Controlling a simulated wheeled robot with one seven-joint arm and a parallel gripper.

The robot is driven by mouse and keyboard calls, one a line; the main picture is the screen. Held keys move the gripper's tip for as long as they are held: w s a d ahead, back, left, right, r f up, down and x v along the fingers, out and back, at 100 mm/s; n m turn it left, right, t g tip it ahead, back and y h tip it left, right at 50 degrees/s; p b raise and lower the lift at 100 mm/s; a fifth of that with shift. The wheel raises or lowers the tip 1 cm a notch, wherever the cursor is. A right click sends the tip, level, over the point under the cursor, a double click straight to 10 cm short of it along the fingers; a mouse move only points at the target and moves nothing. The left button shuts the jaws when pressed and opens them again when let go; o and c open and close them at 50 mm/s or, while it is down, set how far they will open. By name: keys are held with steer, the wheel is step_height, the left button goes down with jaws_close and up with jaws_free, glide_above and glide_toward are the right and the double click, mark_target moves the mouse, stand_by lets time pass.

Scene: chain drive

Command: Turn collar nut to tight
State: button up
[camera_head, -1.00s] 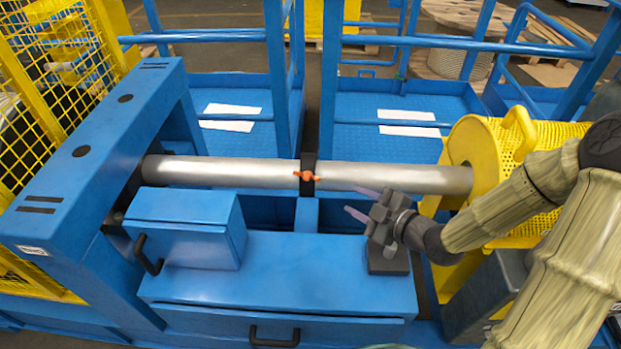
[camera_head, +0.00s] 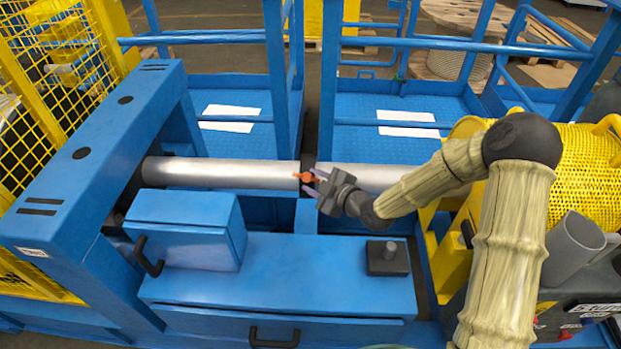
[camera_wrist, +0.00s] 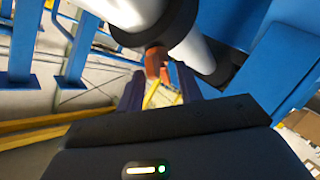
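The orange collar nut (camera_head: 306,177) sits on the dark collar (camera_head: 308,166) around the long silver shaft (camera_head: 225,172). My gripper (camera_head: 314,182) is right beside it, coming from the right, with its purple fingers apart. In the wrist view the orange nut (camera_wrist: 154,62) shows beyond and between the two fingertips of my gripper (camera_wrist: 158,88), below the dark collar (camera_wrist: 158,25). A gap shows between the fingers, and I cannot tell whether either one touches the nut.
A blue box with a handle (camera_head: 185,230) stands left of my gripper, below the shaft. A dark block with a peg (camera_head: 388,258) sits on the blue bench top (camera_head: 300,275). Blue posts and rails (camera_head: 277,80) stand behind the shaft. A yellow mesh guard (camera_head: 580,160) is at the right.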

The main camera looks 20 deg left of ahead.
mark_target(307, 178)
steer(key=shift+x, duration=1)
steer(key=c, duration=0.7)
